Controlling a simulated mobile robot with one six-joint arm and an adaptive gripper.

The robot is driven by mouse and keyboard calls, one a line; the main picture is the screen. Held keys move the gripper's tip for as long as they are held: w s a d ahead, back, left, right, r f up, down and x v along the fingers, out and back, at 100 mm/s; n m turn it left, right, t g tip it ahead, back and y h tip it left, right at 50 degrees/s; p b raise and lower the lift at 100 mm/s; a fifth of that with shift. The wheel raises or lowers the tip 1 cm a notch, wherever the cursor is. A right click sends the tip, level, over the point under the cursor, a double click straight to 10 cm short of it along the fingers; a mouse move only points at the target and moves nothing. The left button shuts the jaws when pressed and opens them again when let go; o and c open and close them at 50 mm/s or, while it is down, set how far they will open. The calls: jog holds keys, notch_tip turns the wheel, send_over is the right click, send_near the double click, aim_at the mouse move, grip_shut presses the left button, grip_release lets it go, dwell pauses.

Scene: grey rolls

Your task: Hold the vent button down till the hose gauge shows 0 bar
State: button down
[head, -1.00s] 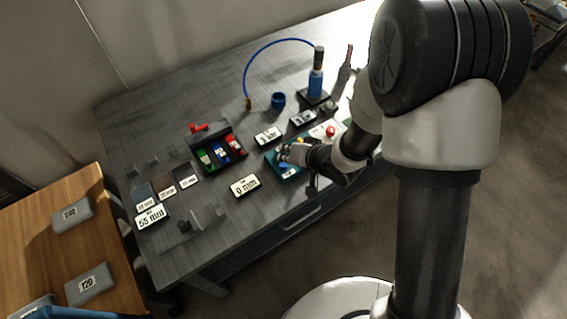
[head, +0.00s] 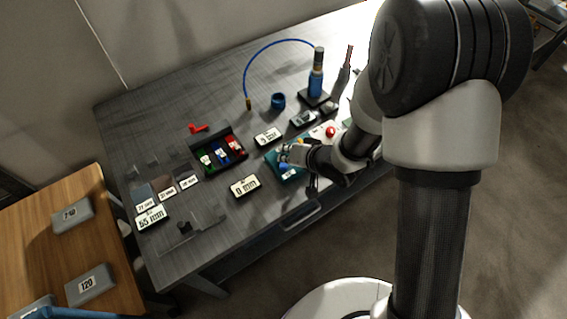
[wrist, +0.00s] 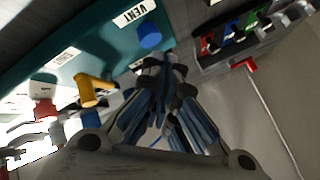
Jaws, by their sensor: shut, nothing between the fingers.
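The teal control panel (head: 276,171) lies near the table's front edge. In the wrist view, its blue button (wrist: 149,34) sits beside a white VENT label (wrist: 133,13). My gripper (wrist: 167,62) is shut and empty, its fingertips close to the button's near side; I cannot tell whether they touch it. In the head view, my gripper (head: 283,155) is over the panel and hides part of it. A small display plate (head: 268,136) and a darker gauge block (head: 304,118) stand behind the panel; their readings are too small to read surely. A blue hose (head: 262,51) arches behind.
A yellow lever (wrist: 92,88) stands on the panel near my fingers. A black tray (head: 207,168) with green, blue and red pieces is left of the panel. A "0 mm" plate (head: 244,186) lies in front.

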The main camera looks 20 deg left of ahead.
jog(key=shift+f, duration=0.1)
jog(key=shift+f, duration=0.3)
jog(key=shift+f+b, duration=0.5)
jog(key=shift+f, duration=0.05)
dwell(0.5)
dwell(2.9)
jog(key=shift+r+p, duration=1)
notch_tip(320, 180, up, 5)
jog(key=p, duration=0.5)
